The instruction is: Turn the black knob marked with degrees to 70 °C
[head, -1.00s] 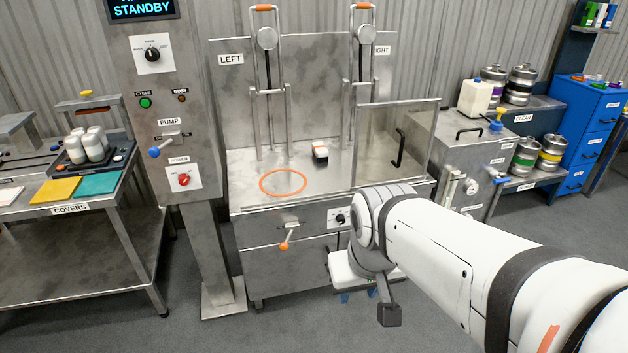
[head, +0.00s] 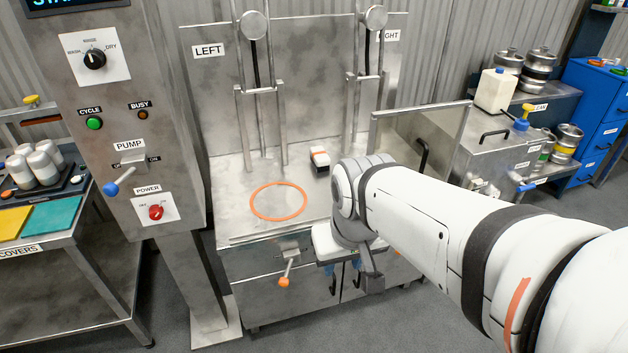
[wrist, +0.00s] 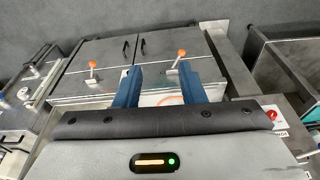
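My gripper (wrist: 162,70) is open and empty in the wrist view, its two blue fingers apart and directed at the front of the steel cabinet (wrist: 70,87). In the head view the cabinet (head: 250,262) stands in the middle, and my arm covers part of its front. I cannot make out the black knob marked with degrees in either current view. In the earlier head view a small black knob on a white plate sits on the cabinet front, right of the orange-tipped lever (head: 285,270). That place is now behind my arm and gripper.
The control column (head: 140,140) at left carries another black knob (head: 94,59), marked WASH, RINSE and DRY. A glass guard (head: 420,140) stands at the cabinet's right. The floor in front (head: 270,340) is clear. Two orange-tipped levers (wrist: 182,54) show in the wrist view.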

